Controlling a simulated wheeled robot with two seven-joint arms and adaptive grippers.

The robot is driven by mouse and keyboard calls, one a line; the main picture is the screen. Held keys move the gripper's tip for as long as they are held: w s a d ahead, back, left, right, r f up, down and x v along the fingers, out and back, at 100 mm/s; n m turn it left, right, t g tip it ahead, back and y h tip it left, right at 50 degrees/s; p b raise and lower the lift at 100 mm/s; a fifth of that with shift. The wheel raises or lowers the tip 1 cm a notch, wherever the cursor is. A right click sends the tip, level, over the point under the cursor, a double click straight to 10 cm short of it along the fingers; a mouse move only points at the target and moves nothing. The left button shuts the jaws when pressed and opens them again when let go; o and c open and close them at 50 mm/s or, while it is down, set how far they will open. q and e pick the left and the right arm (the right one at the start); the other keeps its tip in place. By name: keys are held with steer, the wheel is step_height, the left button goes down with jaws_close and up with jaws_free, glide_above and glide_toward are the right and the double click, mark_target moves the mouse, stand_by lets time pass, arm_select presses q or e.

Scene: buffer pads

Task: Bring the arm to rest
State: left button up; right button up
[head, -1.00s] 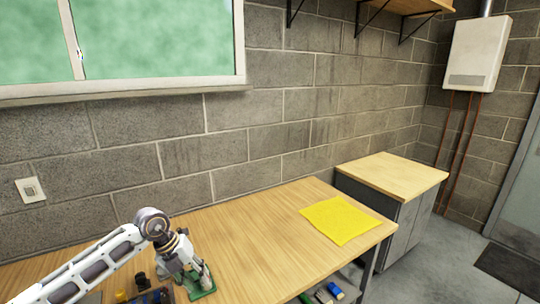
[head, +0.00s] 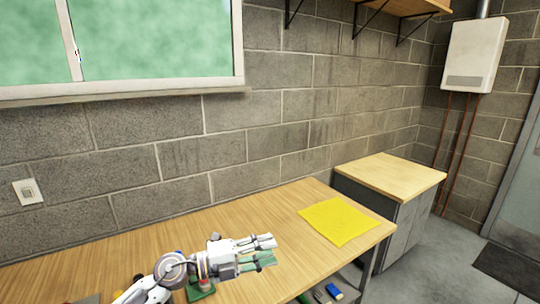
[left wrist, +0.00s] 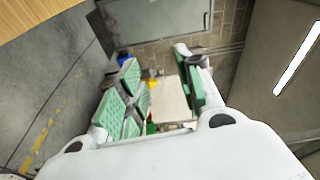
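My left gripper (head: 268,250) is above the wooden workbench (head: 250,220), pointing right and roughly level in the head view. Its two fingers are apart, and I see nothing held between them. In the left wrist view, the green pads of the open left gripper (left wrist: 158,65) also stand apart. A green object (head: 203,292) sits on the bench below my left wrist, partly hidden by the arm. My right gripper is not in view.
A yellow sheet (head: 340,220) lies flat on the bench's right part, with bare wood around it. A grey cabinet with a wooden top (head: 390,175) stands beyond the bench. Small items, one of them blue (head: 335,292), show below the bench's front edge.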

arm_select(q)
steer(key=w+a+r+n+t+y, duration=0.4)
steer(key=a+n+t+y, duration=0.4)
steer(key=n+t, duration=0.75)
steer(key=s+a+f+n+g+y, duration=0.4)
steer(key=a+f+n+g+y, duration=0.3)
steer(key=a+f+n+y, duration=0.45)
steer(key=s+a+f+n+g+h, duration=0.1)
steer(key=s+f+n+g+h, duration=0.15)
steer(key=s+f+g, duration=1.3)
steer(key=s+a+f+t, duration=0.15)
steer(key=s+f, duration=0.25)
steer(key=f, duration=1.4)
steer(key=s+f+t, duration=0.2)
steer(key=s+f, duration=0.2)
steer(key=f, duration=1.3)
steer(key=s+a+f, duration=0.2)
steer(key=s+f, duration=0.8)
steer(key=s, duration=0.1)
steer(key=s+a+f+g, duration=0.1)
steer(key=s+a+f, duration=0.1)
steer(key=s+f, duration=0.8)
steer(key=shift+s+a+f+m, duration=0.2)
steer(key=shift+s+a+m, duration=0.15)
steer(key=shift+m, duration=0.1)
